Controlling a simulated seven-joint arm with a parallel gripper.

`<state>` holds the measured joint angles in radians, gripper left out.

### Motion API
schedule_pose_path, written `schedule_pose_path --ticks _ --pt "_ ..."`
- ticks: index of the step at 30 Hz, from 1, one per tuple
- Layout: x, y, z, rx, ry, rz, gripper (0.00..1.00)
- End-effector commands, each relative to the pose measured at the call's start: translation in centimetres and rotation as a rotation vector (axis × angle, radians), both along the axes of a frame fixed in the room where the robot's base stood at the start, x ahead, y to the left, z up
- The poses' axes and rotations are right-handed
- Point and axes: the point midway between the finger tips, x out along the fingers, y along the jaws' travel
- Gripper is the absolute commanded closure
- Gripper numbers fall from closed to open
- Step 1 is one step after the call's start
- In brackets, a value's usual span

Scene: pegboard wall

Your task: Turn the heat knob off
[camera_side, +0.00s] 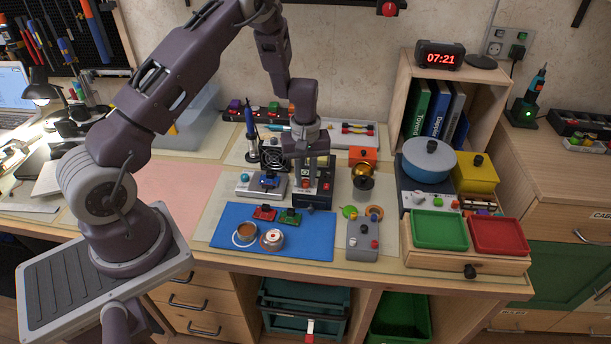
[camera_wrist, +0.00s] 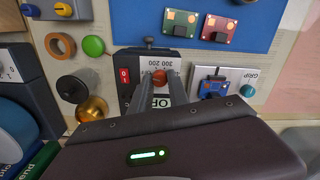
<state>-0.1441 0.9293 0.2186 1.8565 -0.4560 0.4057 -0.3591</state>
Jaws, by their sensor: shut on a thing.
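The heat station is a dark box (camera_side: 312,197) on the bench, below my gripper (camera_side: 306,172) in the side view. In the wrist view the dark box (camera_wrist: 128,62) carries a white dial plate (camera_wrist: 155,58) with 300 and 200 printed on it. The letters "OF" show lower on the plate, the rest covered. The heat knob (camera_wrist: 159,76) has a round orange-red top. My gripper (camera_wrist: 159,84) has its two grey fingers on either side of the knob and is shut on it. The fingers hide part of the dial, so the exact pointer direction cannot be told.
A blue mat (camera_side: 225,243) with small boards and cups lies in front. A grey device with a blue board (camera_side: 262,184) stands close left of the station, and a brass ball-like item (camera_side: 363,178) close right. A grey control box (camera_side: 362,238) stands front right.

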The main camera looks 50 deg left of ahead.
Motion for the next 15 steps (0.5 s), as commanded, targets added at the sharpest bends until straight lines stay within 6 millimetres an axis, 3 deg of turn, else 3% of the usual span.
schedule_pose_path --ticks 11,12,15 --pt "0.18 0.1 0.14 0.002 -0.006 0.006 1.0" --pt "0.18 0.1 0.14 0.002 -0.006 0.006 0.77" --pt "0.15 0.08 0.11 0.002 -0.005 0.005 0.57"
